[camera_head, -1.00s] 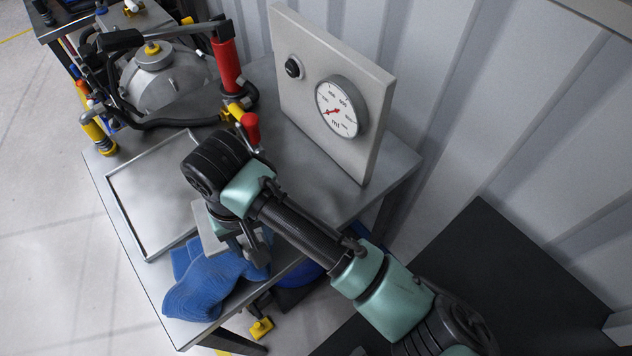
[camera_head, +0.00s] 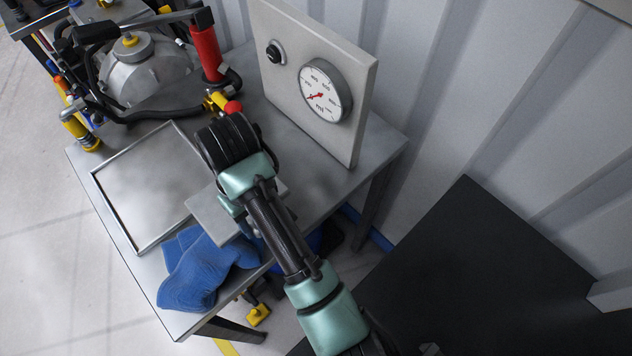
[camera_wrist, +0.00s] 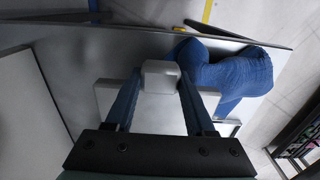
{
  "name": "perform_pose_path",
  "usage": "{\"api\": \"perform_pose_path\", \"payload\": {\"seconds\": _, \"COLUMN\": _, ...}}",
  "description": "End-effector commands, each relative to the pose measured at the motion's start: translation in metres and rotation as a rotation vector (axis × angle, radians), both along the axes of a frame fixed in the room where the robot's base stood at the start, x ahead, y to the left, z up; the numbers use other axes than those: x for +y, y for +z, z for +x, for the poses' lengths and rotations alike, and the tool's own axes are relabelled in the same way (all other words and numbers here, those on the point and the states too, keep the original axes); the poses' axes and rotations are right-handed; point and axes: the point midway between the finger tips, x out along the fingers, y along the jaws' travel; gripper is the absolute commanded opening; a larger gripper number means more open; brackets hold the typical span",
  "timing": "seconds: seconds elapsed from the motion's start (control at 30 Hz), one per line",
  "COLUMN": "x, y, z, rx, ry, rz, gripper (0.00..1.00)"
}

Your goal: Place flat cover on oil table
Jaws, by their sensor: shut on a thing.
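The flat cover (camera_head: 212,214) is a thin light-grey plate with a block-shaped handle. It is over the front part of the metal oil table (camera_head: 290,150), between the framed tray and the table's right edge. In the wrist view the plate (camera_wrist: 108,96) lies flat beneath my gripper (camera_wrist: 160,82), whose two fingers are shut on the pale handle block (camera_wrist: 160,72). I cannot tell whether the plate touches the tabletop. In the head view my wrist and forearm hide the fingers and part of the plate.
A crumpled blue cloth (camera_head: 203,272) lies at the front corner, close to the plate. A framed flat tray (camera_head: 147,182) is on the left. A gauge panel (camera_head: 350,55) stands at the back right. A round metal device with hoses (camera_head: 145,75) is at the far end.

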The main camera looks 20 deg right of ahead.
Motion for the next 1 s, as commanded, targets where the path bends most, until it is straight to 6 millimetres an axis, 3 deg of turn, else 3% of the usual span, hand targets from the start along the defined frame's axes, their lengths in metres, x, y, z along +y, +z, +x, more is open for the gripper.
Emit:
{"api": "perform_pose_path", "payload": {"seconds": 0.03, "x": -0.015, "y": -0.001, "z": 0.007, "rx": -0.006, "ry": -0.006, "rz": -0.003, "gripper": 0.0}}
{"api": "perform_pose_path", "payload": {"seconds": 0.3, "x": -0.077, "y": -0.003, "z": 0.033, "rx": -0.006, "ry": -0.004, "rz": -0.002, "gripper": 0.0}}
{"api": "perform_pose_path", "payload": {"seconds": 0.6, "x": -0.134, "y": 0.003, "z": 0.055, "rx": -0.003, "ry": -0.004, "rz": -0.001, "gripper": 0.0}}
{"api": "perform_pose_path", "payload": {"seconds": 0.67, "x": -0.142, "y": 0.003, "z": 0.059, "rx": -0.004, "ry": -0.003, "rz": 0.0, "gripper": 0.0}}
{"api": "perform_pose_path", "payload": {"seconds": 0.8, "x": -0.138, "y": -0.019, "z": 0.057, "rx": -0.001, "ry": 0.001, "rz": 0.002, "gripper": 0.0}}
{"api": "perform_pose_path", "payload": {"seconds": 1.0, "x": -0.138, "y": -0.033, "z": 0.057, "rx": -0.003, "ry": 0.0, "rz": 0.001, "gripper": 0.0}}
